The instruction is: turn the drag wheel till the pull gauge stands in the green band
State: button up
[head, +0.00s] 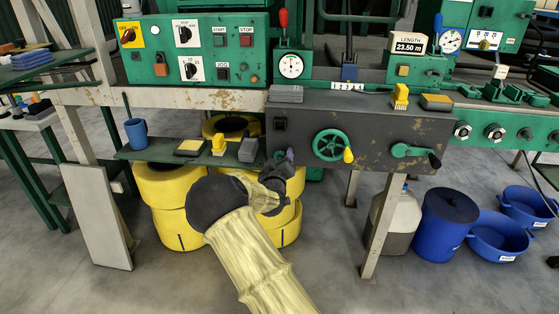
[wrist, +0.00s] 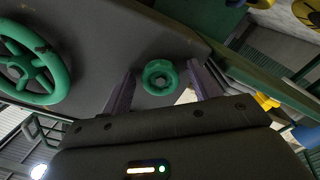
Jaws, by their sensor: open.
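A small green ring-shaped wheel (wrist: 160,77) is on the dark panel in the wrist view. My gripper (wrist: 158,92) is open, with one purple finger on each side of this small wheel; I cannot tell whether they touch it. In the head view my gripper (head: 287,160) is at the panel's lower left and mostly hides the small wheel. A larger green spoked handwheel (head: 333,146) with a yellow handle is to its right; no label shows which is the drag wheel. A round white gauge (head: 291,66) stands above; its needle and bands are too small to read.
A green crank with a black handle (head: 414,151) is at the panel's right. A shelf (head: 135,152) with a blue cup (head: 136,133) and small blocks lies left of my gripper. Yellow hose coils (head: 165,190) are stacked below. Blue tubs (head: 500,236) stand on the floor at right.

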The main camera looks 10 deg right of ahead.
jog(key=v, duration=1.7)
jog(key=shift+s, duration=0.2)
